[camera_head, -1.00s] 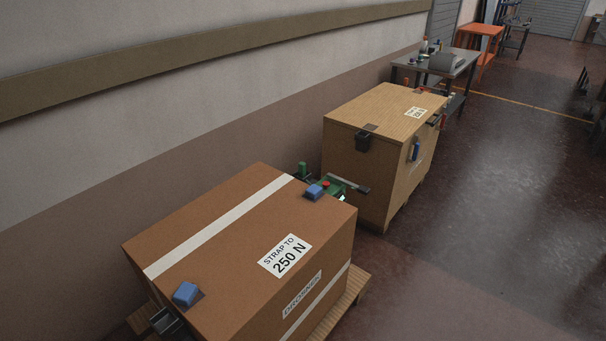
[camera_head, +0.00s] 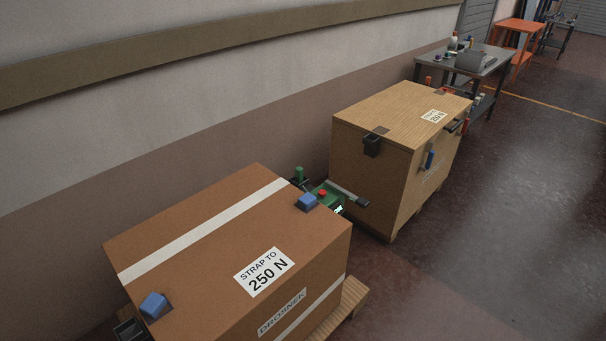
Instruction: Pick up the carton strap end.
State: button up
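A large brown carton (camera_head: 190,285) stands in the foreground on a wooden pallet (camera_head: 348,302). A pale band (camera_head: 205,230) runs along its top, and a label (camera_head: 264,272) reads "STRAP TO 250 N". A blue block (camera_head: 307,202) sits at the carton's far top edge, and another blue block (camera_head: 154,306) sits at its near left top corner. A dark bracket (camera_head: 130,329) shows just below that corner. I cannot tell which part is the carton strap end. My gripper is not in view.
A green tool with a red knob (camera_head: 328,197) and a dark handle juts out behind the carton. Beyond stands a wooden crate (camera_head: 400,118) with a dark holder and a blue piece. A grey table (camera_head: 490,62) and an orange table (camera_head: 519,25) stand farther back. The right floor is clear.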

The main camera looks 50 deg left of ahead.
aim_at(298, 170)
jog(key=z, duration=0.05)
jog(key=i, duration=2.45)
jog(key=u, duration=2.85)
